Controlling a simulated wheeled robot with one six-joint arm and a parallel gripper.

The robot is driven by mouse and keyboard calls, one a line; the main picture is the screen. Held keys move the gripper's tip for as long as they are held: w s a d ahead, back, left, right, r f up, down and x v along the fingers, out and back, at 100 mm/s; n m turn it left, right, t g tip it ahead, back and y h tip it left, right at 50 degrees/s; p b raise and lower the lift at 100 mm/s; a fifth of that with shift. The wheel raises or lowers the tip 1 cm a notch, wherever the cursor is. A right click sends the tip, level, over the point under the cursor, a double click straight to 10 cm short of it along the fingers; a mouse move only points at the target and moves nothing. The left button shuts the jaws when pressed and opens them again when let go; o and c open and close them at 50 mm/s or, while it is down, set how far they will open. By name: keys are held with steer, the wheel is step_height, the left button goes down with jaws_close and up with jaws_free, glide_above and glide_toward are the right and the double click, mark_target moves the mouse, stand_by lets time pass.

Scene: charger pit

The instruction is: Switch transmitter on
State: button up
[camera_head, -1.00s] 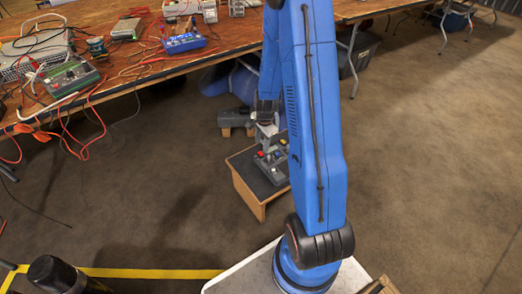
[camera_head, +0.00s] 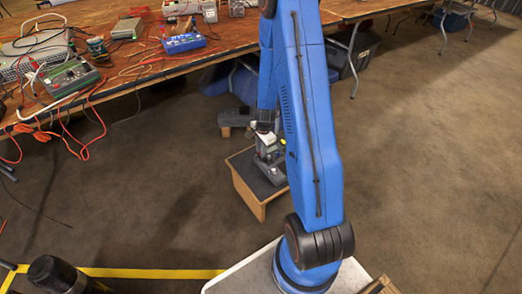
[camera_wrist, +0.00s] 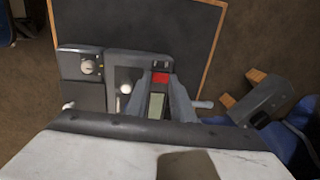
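The transmitter (camera_wrist: 82,67) is a grey control box with a round knob, a white ball-topped stick and a red piece (camera_wrist: 160,77) on its top. It sits on a low wooden stand with a dark top (camera_wrist: 180,30); it also shows in the head view (camera_head: 272,172), partly covered by my gripper. My gripper (camera_wrist: 161,86) is right over the transmitter, its two grey fingers apart. The red piece shows in the gap between the fingertips, with a pale panel below it. Whether the fingers touch the transmitter, I cannot tell.
A wooden workbench (camera_head: 120,70) with electronic devices and red cables stands behind, at left. A grey object with wooden blocks (camera_wrist: 275,97) lies on the floor beside the stand. My blue arm hides the floor to the stand's right.

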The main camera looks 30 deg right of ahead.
jaws_close()
steer(key=shift+w+a+g, duration=0.15)
steer(key=shift+w+g, duration=0.05)
steer(key=shift+g, duration=0.6)
steer(key=o, duration=0.9)
jaws_free()
steer(key=shift+w+r, duration=0.1)
steer(key=shift+r, duration=8.6)
